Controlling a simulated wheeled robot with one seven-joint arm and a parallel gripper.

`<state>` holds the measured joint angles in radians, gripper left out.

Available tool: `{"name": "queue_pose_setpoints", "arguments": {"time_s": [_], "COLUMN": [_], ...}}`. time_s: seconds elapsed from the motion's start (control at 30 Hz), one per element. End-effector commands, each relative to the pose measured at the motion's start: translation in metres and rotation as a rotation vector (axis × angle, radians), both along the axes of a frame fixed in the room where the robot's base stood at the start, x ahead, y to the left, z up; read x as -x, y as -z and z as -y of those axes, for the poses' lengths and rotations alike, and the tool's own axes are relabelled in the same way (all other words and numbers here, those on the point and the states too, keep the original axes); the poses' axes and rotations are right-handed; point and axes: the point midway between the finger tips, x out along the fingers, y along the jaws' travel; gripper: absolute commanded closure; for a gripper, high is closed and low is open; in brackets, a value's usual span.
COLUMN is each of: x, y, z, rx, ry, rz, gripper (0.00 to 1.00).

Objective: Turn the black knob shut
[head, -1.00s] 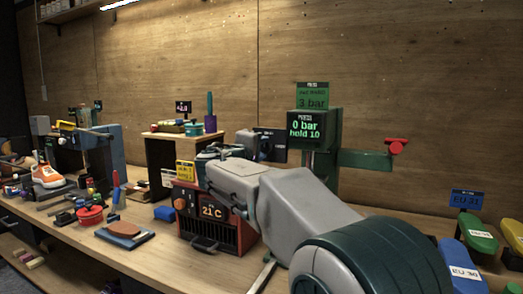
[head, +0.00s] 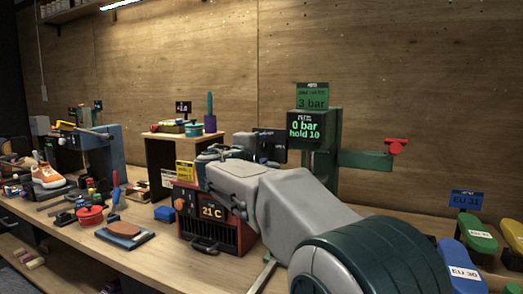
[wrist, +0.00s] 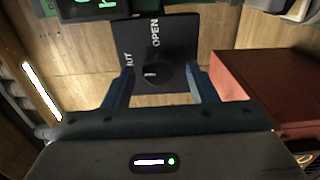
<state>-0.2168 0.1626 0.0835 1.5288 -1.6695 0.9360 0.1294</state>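The black knob (wrist: 152,72) sits on a dark panel (wrist: 177,40) in the wrist view. The panel carries the word OPEN above the knob and a partly hidden word ending in UT to the left. My gripper (wrist: 160,76) is open, with one blue finger on each side of the knob and visible gaps between. The knob's pointer direction is hard to tell. In the head view, the dark panel (head: 277,142) shows beside the green press, while my wrist hides the knob.
The green press (head: 325,155) has a display (head: 303,126) reading 0 bar, hold 10. A red heater box (head: 222,236) reading 21 C stands below my wrist. A red-topped green arm (head: 365,160) sticks out at right. A wooden wall is behind.

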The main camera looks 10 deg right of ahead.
Motion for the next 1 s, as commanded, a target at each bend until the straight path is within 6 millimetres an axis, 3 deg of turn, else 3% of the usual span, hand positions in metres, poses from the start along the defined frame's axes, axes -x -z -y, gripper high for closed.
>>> {"name": "queue_pose_setpoints", "arguments": {"time_s": [0.37, 0.8, 1.0], "x": [0.006, 0.081, 0.105], "y": [-0.002, -0.001, -0.001], "z": [-0.006, -0.06, -0.076], "rx": [-0.001, 0.0, 0.0], "ry": [-0.004, -0.005, -0.003], "rz": [0.004, 0.004, 0.001], "gripper": [0.49, 0.49, 0.49]}}
